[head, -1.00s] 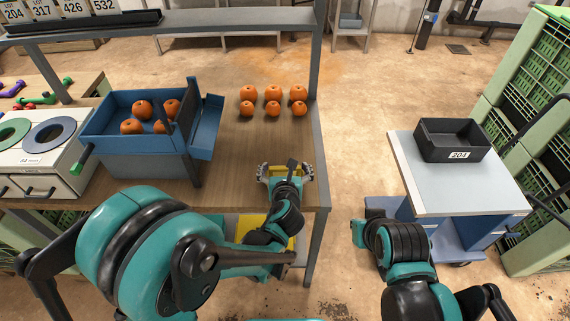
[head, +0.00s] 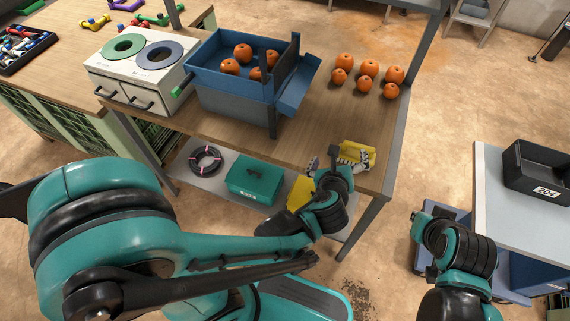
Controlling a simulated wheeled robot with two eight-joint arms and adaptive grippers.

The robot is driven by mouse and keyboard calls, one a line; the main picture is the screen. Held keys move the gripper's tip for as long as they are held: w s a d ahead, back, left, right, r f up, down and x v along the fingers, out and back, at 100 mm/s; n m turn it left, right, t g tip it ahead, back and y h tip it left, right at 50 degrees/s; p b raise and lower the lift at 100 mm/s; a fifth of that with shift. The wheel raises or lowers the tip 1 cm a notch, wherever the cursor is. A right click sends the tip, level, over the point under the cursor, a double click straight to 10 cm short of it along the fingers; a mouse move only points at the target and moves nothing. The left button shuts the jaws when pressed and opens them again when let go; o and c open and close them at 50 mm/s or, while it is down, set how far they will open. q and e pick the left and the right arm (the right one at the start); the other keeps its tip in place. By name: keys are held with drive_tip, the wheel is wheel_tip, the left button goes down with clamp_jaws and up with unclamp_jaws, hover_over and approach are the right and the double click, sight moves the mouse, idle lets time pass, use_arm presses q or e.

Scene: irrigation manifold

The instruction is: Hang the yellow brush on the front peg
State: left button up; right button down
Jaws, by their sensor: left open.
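A yellow object (head: 360,152), which looks like the yellow brush, is at the front right edge of the wooden bench. It is partly covered by my left gripper (head: 334,163). That gripper is open, with one finger in front of the yellow object and the other finger to its left. I cannot tell whether they touch, and nothing shows clamped between the fingers. I cannot make out the front peg. My right arm is at the right, but its gripper does not show.
A blue sorter (head: 225,85) holding orange fruit stands on the wooden bench (head: 330,120). Several more fruit (head: 368,68) lie at the right. The lower shelf carries a green box (head: 255,180), a coiled hose (head: 205,159) and something yellow (head: 299,194). A black bin (head: 538,172) stands on the right cart.

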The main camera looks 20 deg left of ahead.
use_arm(q)
drive_tip(key=s+a+r+n+g, duration=0.1)
drive_tip(key=s+a+n, duration=0.2)
drive_tip(key=n, duration=0.7)
drive_tip(key=s+a+r+n+g, duration=0.1)
drive_tip(key=s+a+n, duration=0.3)
drive_tip(key=n, duration=0.6)
drive_tip(key=s+a+n+g+h, duration=0.1)
drive_tip(key=s+a+n+g, duration=0.2)
drive_tip(key=a+n, duration=0.3)
drive_tip(key=s+n, duration=0.1)
drive_tip(key=n, duration=0.3)
drive_tip(key=shift+s+a+r, duration=0.2)
drive_tip(key=shift+a+r, duration=0.2)
